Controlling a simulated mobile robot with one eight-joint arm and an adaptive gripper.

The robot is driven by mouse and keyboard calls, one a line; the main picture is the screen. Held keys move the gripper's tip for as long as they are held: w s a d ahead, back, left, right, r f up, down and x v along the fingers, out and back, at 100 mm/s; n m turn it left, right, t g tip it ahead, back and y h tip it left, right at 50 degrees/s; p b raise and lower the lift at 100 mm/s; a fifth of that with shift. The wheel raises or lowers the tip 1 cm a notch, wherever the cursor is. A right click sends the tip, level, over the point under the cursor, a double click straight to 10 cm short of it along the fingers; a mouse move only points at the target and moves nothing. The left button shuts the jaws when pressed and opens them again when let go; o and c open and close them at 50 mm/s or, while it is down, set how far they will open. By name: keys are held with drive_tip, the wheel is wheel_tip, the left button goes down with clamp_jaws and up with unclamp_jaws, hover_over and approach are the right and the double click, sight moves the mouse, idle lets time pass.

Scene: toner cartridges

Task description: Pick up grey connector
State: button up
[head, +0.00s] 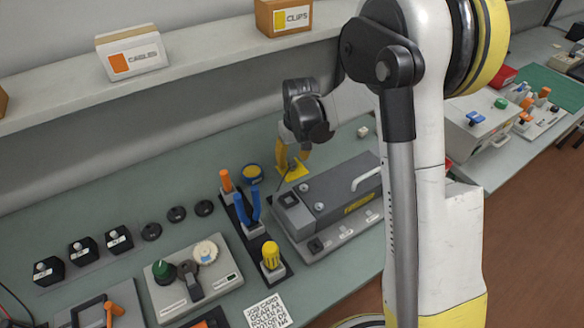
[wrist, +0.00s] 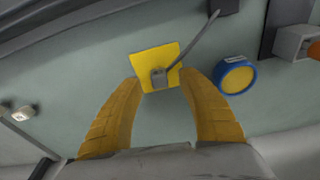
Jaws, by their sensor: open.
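The grey connector (wrist: 158,77) lies on a yellow square pad (wrist: 142,66) in the wrist view, with a grey cable running from it to the upper right. My gripper (wrist: 160,83) is open, its two yellow fingers apart on either side of the connector in the picture. Nothing is between the fingers that I can see touching them. In the head view, my gripper (head: 292,162) is above the yellow pad (head: 298,172) at the back of the bench. The connector itself is hard to make out there.
A blue and yellow round item (wrist: 235,75) lies right of the pad, also seen in the head view (head: 252,173). A dark grey case (head: 325,195) with a handle stands in front of the pad. A tool holder (head: 240,215) is left of it. A shelf (head: 200,52) runs behind.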

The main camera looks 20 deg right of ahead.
drive_tip(key=f, duration=0.3)
drive_tip(key=shift+w+b, duration=0.35)
drive_tip(key=shift+b, duration=0.05)
drive_tip(key=shift+r, duration=0.1)
drive_tip(key=c, duration=1)
drive_tip(key=shift+r, duration=0.1)
wheel_tip(320, 180, up, 4)
drive_tip(key=shift+r+p, duration=0.1)
drive_tip(key=shift+p, duration=1.05)
drive_tip(key=s+d+r+p, duration=0.1)
drive_tip(key=s+d+r, duration=0.1)
drive_tip(key=d, duration=0.1)
drive_tip(key=s+d+r+p, duration=0.1)
drive_tip(key=s+d+r, duration=0.1)
drive_tip(key=d, duration=0.1)
drive_tip(key=s+d+r+p, duration=0.1)
drive_tip(key=s+d+r, duration=0.1)
drive_tip(key=d, duration=0.2)
drive_tip(key=shift+r, duration=0.3)
